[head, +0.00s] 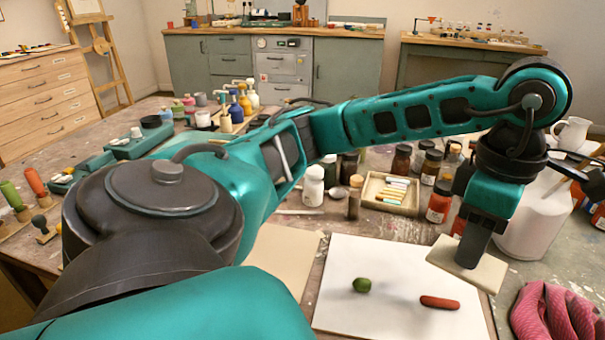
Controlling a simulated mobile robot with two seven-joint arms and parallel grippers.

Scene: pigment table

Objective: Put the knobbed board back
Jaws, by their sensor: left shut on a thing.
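My left gripper (470,252) points straight down at the right of the table and is shut on the knobbed board (484,276), a small flat cream slab. The knob is hidden by the fingers. The board lies level over the far right corner of a white sheet (360,308); I cannot tell whether it touches the sheet or hangs just above it. A green lump (362,285) and a red stick (440,302) lie uncovered on the sheet. My right gripper is not in view.
A wooden tray of pastel sticks (391,193) and several jars stand behind the sheet. A large white jug (540,215) stands close behind the gripper. A beige sheet (284,258) lies bare left of the white one.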

